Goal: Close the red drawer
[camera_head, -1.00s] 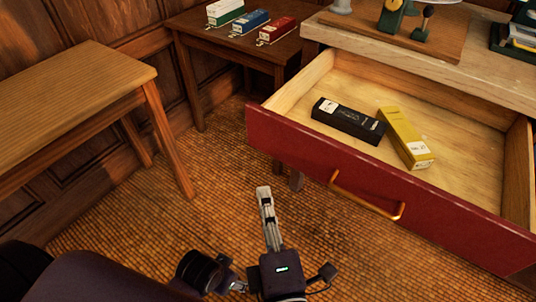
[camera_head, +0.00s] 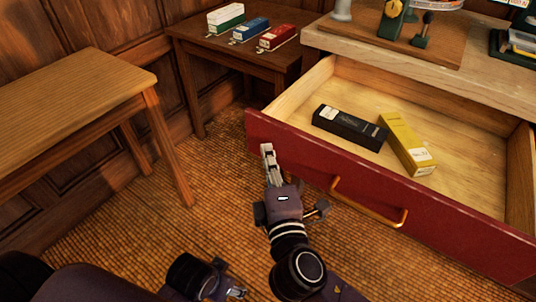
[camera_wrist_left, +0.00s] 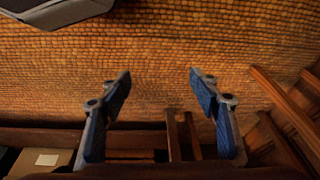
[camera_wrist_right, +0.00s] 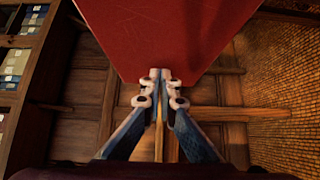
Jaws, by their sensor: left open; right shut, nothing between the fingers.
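The red drawer (camera_head: 364,183) is pulled out of the wooden desk, with its red front facing me and a brass handle (camera_head: 367,202) on it. My right gripper (camera_head: 267,150) is shut and empty, with its tips at the left part of the drawer front, left of the handle. In the right wrist view the fingertips (camera_wrist_right: 160,74) meet the lower edge of the red panel (camera_wrist_right: 165,35); I cannot tell whether they touch it.
A black box (camera_head: 348,127) and a yellow box (camera_head: 406,143) lie inside the drawer. A dark side table (camera_head: 240,50) with small file boxes stands behind, left of the desk. A light wooden table (camera_head: 70,95) is at the left. Bare woven floor (camera_head: 150,225) lies between.

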